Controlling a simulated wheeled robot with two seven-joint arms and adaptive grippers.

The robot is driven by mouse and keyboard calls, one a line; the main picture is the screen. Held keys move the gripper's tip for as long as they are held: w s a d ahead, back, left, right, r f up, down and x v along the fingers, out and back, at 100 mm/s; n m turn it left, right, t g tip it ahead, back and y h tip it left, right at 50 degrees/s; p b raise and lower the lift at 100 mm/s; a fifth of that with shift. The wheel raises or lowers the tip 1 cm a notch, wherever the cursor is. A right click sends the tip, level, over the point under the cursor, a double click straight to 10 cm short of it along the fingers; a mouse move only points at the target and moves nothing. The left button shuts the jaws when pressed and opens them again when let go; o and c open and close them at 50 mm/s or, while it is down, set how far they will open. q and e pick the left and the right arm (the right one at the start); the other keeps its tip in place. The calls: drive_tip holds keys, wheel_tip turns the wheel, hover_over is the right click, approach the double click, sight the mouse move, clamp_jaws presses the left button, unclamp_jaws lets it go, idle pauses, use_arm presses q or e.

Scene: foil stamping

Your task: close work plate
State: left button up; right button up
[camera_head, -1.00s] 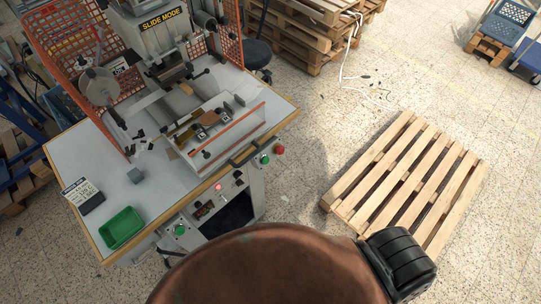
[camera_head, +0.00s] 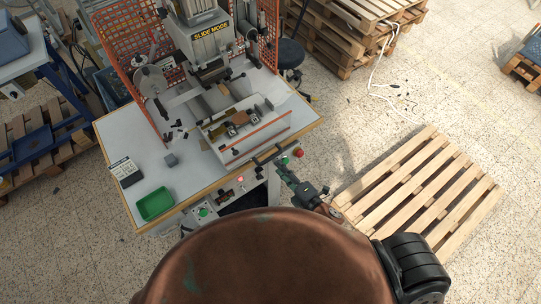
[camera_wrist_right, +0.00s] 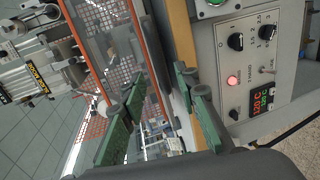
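The work plate (camera_head: 243,137), a pale slide with an orange front edge, lies on the grey bench under the stamping press (camera_head: 207,42). A dark bar handle (camera_head: 266,154) shows in front of it at the bench edge. My right gripper (camera_head: 281,168) is at the bench's front edge, close to the handle; whether it touches cannot be told. In the right wrist view the green fingers of my right gripper (camera_wrist_right: 163,103) stand apart, with nothing clearly held between them. The plate's orange edge shows on the left there. My left gripper is out of view.
A control panel (camera_wrist_right: 247,65) with knobs and a lit red button is beside the right gripper. Orange mesh guards (camera_head: 132,82) flank the press. A wooden pallet (camera_head: 420,190) lies on the floor right.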

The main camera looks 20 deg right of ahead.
sight(270, 158)
drive_tip(key=p+x, duration=0.1)
drive_tip(key=x, duration=0.6)
drive_tip(key=shift+w, duration=0.3)
drive_tip(key=shift+c, duration=0.4)
clamp_jaws()
